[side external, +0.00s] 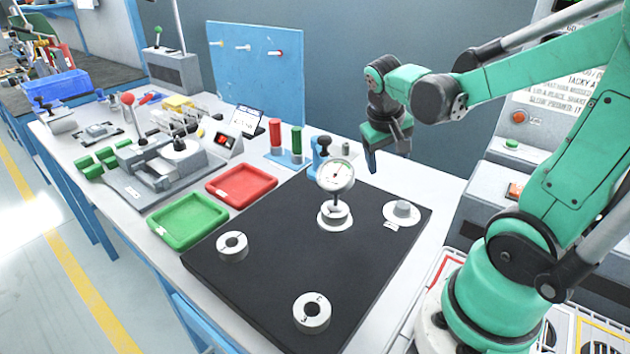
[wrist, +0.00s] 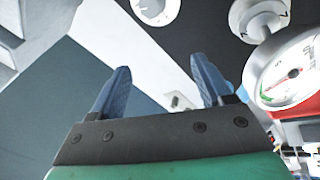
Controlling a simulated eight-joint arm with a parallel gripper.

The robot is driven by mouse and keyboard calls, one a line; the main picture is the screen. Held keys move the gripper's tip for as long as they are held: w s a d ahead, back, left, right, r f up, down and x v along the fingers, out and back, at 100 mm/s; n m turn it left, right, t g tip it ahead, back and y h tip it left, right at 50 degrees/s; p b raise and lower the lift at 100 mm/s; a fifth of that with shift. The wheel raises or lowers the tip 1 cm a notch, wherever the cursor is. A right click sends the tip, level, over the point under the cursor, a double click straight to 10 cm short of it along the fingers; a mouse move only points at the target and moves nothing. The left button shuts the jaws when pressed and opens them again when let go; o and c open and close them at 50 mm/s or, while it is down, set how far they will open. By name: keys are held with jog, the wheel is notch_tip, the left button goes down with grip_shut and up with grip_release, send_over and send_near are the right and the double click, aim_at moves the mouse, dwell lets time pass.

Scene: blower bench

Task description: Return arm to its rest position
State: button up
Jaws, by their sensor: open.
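My green arm reaches in from the right in the side external view. My gripper (side external: 388,155) hangs in the air above the back right part of the bench, behind a dial gauge (side external: 336,178). In the wrist view my gripper (wrist: 163,82) shows two blue fingers spread apart with nothing between them. The gauge also shows in the wrist view (wrist: 290,72) at the right, close beside the fingers. I cannot tell the exact gap. The gauge stands upright on a round base on the black mat (side external: 290,250).
A grey round part (side external: 402,211) sits on the mat's right. Ring-shaped parts (side external: 232,246) (side external: 312,312) sit toward its left and front. Green tray (side external: 188,220) and red tray (side external: 241,185) lie left of the mat. Red and green cylinders (side external: 275,137) stand behind. The mat's middle is clear.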

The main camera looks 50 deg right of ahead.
jog(key=w+a+r+n+t+y, duration=0.1)
jog(key=a+n+t+y, duration=0.1)
jog(key=a, duration=0.6)
jog(key=w+a+r+n+t+y, duration=0.2)
jog(key=a+n+t, duration=0.2)
jog(key=a, duration=0.4)
jog(key=shift+w+t, duration=0.25)
jog(key=shift+t, duration=0.35)
jog(key=shift+o, duration=0.9)
jog(key=shift+a, duration=0.1)
jog(key=shift+o, duration=1.2)
jog(key=shift+w+r+n, duration=0.1)
jog(key=shift+r+n, duration=0.2)
jog(key=shift+n, duration=0.1)
notch_tip(320, 180, up, 19)
jog(key=w+d+n+g+h, duration=0.25)
jog(key=n+g, duration=0.45)
jog(key=n, duration=1.1)
jog(key=x, duration=1)
jog(key=shift+d, duration=0.35)
jog(key=shift+r+h, duration=0.1)
jog(key=shift+h, duration=0.15)
